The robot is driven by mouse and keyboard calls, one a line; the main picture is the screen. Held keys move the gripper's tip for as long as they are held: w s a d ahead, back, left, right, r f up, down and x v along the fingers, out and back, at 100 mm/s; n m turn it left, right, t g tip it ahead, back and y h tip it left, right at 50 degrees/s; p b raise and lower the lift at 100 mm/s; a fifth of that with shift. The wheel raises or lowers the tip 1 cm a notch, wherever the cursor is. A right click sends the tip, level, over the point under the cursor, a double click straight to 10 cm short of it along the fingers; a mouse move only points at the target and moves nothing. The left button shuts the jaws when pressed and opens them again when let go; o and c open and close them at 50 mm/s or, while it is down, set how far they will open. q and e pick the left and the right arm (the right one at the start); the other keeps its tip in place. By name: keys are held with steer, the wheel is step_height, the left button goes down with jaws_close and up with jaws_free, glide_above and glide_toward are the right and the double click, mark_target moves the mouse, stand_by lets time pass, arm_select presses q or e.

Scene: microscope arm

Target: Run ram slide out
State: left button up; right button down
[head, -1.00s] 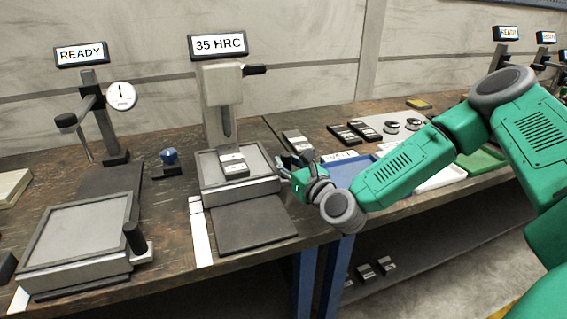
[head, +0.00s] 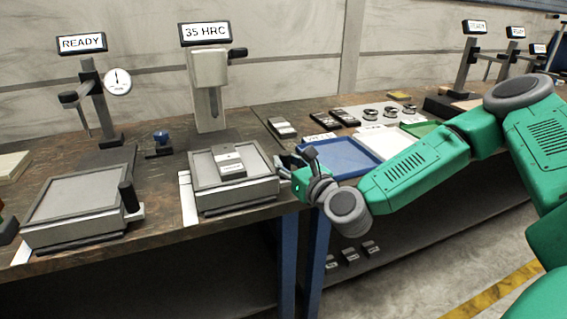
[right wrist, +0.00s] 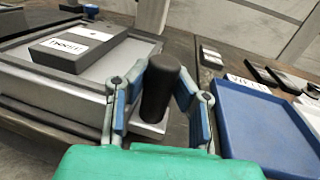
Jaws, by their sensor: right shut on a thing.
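The ram slide is a grey, square-topped carriage (head: 258,166) in front of the hardness tester (head: 208,75), whose sign reads 35 HRC. A dark block with a white label (head: 229,162) lies on its top plate. My right gripper (head: 302,165) is at the slide's right side. In the right wrist view its fingers stand either side of the upright black handle (right wrist: 160,88), shut on it. The slide (right wrist: 60,92) and the labelled block (right wrist: 78,48) fill that view's left. The slide now sits at the table's front edge, clear of the ram. My left gripper is out of view.
A second slide (head: 75,200) with a black handle (head: 128,195) stands at left under a READY sign (head: 82,42). A blue tray (head: 350,152) lies just right of my gripper, with several dark blocks behind it. A blue table leg (head: 289,245) stands below.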

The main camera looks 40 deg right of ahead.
steer(key=shift+s+f, duration=0.15)
steer(key=c, duration=1.3)
jaws_free()
steer(key=shift+s, duration=0.1)
steer(key=shift+s+r, duration=0.2)
steer(key=shift+w, duration=0.1)
steer(key=shift+f, duration=0.1)
steer(key=s, duration=0.7)
steer(key=shift+s, duration=0.25)
steer(key=shift+a, duration=0.15)
